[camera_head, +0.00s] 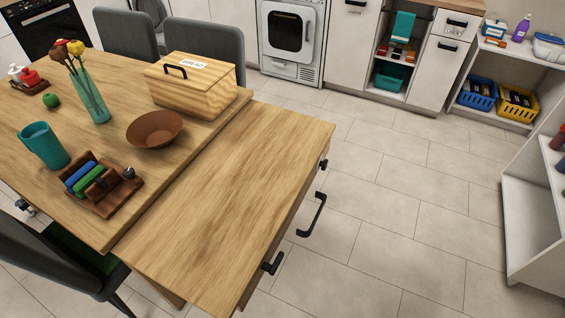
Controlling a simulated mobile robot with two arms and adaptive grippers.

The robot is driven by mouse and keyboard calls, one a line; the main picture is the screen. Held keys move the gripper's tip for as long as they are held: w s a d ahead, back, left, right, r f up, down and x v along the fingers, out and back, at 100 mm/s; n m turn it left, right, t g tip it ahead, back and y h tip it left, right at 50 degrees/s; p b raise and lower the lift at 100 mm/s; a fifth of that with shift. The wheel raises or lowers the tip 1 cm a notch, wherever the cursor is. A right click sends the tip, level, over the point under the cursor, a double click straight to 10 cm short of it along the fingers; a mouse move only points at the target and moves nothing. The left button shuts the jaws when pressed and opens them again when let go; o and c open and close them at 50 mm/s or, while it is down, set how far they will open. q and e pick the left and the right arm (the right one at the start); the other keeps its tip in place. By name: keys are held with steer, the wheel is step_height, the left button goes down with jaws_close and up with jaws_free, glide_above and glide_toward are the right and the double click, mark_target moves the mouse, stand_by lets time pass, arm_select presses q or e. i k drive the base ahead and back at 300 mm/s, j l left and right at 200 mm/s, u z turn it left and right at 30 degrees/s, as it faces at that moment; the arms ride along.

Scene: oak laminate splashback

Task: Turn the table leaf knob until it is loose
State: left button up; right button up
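The wooden table (108,215) stands at the left, with a leaf (225,190) at its right end; the leaf lies slightly lower than the main top. On the leaf's right side are a black knob (272,264) near the front corner, a smaller black knob (323,163) near the far corner, and a long black bar handle (312,216) between them. Which knob is the leaf knob, and whether it is tight or loose, I cannot tell. Neither of my grippers is in view.
On the table are a brown bowl (155,129), a wooden box (190,92), a teal cup (44,146), a vase (90,98) and a wooden organizer (118,196). A chair (45,262) stands at front left. White shelves (528,215) stand far right. The tiled floor between is clear.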

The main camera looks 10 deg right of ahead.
mark_target(324, 164)
steer(key=i+l+u, duration=0.15)
steer(key=l+u, duration=0.15)
steer(key=u, duration=0.2)
steer(key=i+l+u, duration=0.1)
steer(key=l+u, duration=0.65)
steer(key=u, duration=0.2)
steer(key=l+u, duration=0.45)
steer(key=i+j, duration=0.05)
